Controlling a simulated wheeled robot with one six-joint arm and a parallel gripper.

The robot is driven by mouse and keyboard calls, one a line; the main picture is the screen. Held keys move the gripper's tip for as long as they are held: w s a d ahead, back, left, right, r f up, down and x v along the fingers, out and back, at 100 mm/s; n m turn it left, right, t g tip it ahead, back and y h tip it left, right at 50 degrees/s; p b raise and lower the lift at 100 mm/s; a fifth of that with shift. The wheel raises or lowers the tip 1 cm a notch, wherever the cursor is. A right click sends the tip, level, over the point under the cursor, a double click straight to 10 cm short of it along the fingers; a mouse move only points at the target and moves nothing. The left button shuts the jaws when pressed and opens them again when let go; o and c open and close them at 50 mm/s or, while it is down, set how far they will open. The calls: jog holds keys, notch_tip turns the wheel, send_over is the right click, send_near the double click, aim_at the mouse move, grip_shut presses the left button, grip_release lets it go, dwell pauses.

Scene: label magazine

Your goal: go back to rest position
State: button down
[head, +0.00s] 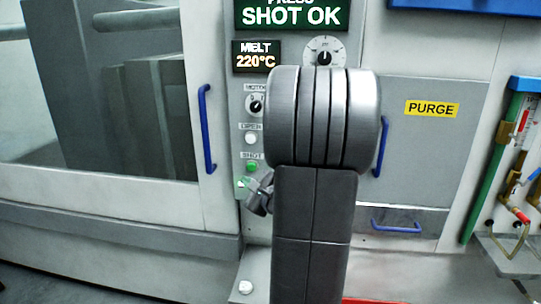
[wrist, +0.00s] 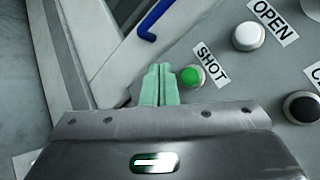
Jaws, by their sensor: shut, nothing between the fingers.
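My gripper (wrist: 160,84) is shut and empty, its two pale green fingers pressed together. In the wrist view the tips lie just left of the green SHOT button (wrist: 190,76); I cannot tell whether they touch it or the panel. In the head view the gripper (head: 243,184) shows small at the control column, just below the SHOT button (head: 252,167). My arm fills the middle of the head view and hides part of the panel. The sign above reads SHOT OK (head: 291,16).
A white OPEN button (head: 250,138) and a MOTOR knob (head: 256,104) sit above. Blue handles stand out at the left door (head: 206,130) and the PURGE door (head: 381,145). A drawer handle (head: 396,222) is lower right. A green rack with hoses (head: 497,160) stands at far right.

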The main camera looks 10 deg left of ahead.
jog(key=p, duration=0.1)
jog(key=w+p, duration=0.1)
jog(key=p, duration=0.1)
jog(key=shift+w+r, duration=0.2)
jog(key=shift+r, duration=0.05)
jog(key=shift+s+p, duration=0.15)
jog(key=shift+p, duration=0.7)
jog(key=shift+s+a+f+b, duration=0.15)
jog(key=shift+s+b, duration=0.55)
jog(key=shift+s, duration=0.65)
jog(key=shift+s+d+f+b, duration=0.1)
jog(key=shift+s+b, duration=0.6)
jog(key=shift+s, duration=0.65)
jog(key=w, duration=0.2)
jog(key=w+b, duration=0.1)
jog(key=w, duration=0.2)
jog(key=shift+w+f, duration=0.2)
jog(key=shift+w, duration=0.15)
